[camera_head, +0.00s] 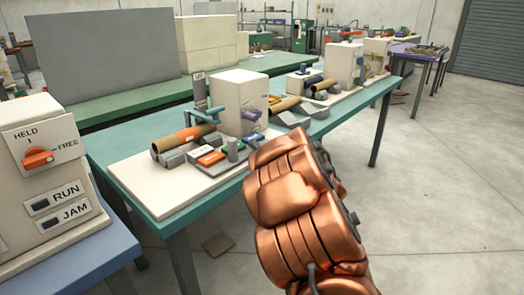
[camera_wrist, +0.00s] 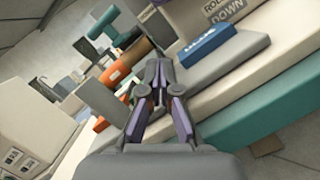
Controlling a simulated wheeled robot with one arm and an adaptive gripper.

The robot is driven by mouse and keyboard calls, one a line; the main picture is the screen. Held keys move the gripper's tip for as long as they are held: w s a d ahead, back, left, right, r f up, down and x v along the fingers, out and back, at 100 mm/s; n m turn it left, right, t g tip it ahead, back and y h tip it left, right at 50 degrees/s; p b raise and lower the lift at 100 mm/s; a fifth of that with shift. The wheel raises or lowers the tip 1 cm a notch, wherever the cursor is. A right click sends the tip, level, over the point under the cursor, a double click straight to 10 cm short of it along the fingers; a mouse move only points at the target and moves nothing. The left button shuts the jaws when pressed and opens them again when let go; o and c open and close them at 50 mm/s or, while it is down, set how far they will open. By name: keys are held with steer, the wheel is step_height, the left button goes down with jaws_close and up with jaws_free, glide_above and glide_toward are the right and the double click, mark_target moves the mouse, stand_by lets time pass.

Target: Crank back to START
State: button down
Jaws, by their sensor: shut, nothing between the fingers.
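The winder stands on a white base board (camera_head: 160,196) on the teal table in the head view. It has a brown cardboard tube (camera_head: 185,138) on grey supports, a beige housing (camera_head: 238,92) and a teal bent bar (camera_head: 205,115) that may be the crank. No START mark is readable. My gripper (camera_wrist: 159,70) shows in the wrist view, with its fingers together and empty. A blue labelled block (camera_wrist: 208,45) on a grey pad is right of the fingers; an orange-brown tube (camera_wrist: 122,68) is left of them. In the head view my copper arm hides the gripper.
A beige control box (camera_head: 45,170) with an orange HELD/FREE knob (camera_head: 37,158) and RUN and JAM labels stands at the left. More tubes and a similar housing (camera_head: 345,62) are farther along the table. The floor (camera_head: 440,180) at right is clear.

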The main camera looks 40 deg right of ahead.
mark_target(247, 148)
steer(key=x, duration=0.4)
steer(key=shift+w+a, duration=0.15)
steer(key=d+r, duration=0.2)
steer(key=shift+w+r, duration=0.25)
steer(key=shift+r, duration=0.05)
steer(key=shift+d+r, duration=0.2)
steer(key=shift+r, duration=0.1)
steer(key=shift+d, duration=0.1)
